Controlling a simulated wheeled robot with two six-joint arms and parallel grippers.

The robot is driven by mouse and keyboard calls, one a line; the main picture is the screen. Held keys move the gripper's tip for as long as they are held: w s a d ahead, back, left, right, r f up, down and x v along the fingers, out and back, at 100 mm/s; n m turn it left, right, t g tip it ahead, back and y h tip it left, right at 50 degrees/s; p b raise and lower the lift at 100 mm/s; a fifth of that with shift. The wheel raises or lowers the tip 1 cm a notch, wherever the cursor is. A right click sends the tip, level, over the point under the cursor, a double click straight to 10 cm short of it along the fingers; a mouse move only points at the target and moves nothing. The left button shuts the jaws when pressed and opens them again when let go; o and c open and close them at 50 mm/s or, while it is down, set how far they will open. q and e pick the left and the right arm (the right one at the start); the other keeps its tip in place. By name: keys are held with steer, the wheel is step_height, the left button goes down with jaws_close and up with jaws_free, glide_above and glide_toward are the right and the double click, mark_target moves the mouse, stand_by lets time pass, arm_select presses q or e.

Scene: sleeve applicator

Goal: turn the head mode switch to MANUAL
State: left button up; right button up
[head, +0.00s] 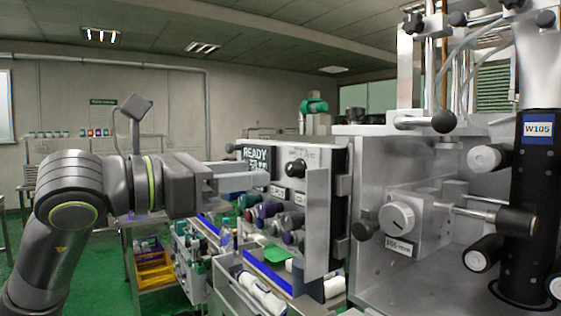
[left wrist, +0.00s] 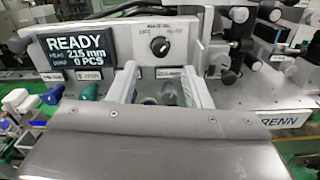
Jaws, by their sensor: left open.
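The head mode switch is a black round knob (head: 296,168) on the light control panel (head: 320,158). In the left wrist view the knob (left wrist: 159,46) sits upper middle, with small labels beside it too blurred to read surely. Its pointer direction is hard to tell. My left gripper (head: 278,181) is open and empty in front of the panel; its fingertips appear just left of the knob in the head view. In the left wrist view the two fingers (left wrist: 160,80) stand apart below the knob, not touching it. My right gripper is not in view.
A dark display (left wrist: 78,52) reading READY, 215 mm and 0 PCS is left of the knob. Coloured buttons and bottles lie below the panel. A metal machine with a dial (head: 397,218) and a black W105 column (head: 532,200) stands at right. A tray with white rolls (head: 262,293) is below.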

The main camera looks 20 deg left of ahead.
mark_target(289, 169)
arm_select(q)
steer(key=p+x, duration=0.1)
steer(key=x, duration=0.3)
steer(key=shift+d+r, duration=0.1)
steer(key=shift+p+x, duration=0.7)
steer(key=shift+x, duration=0.75)
jaws_close()
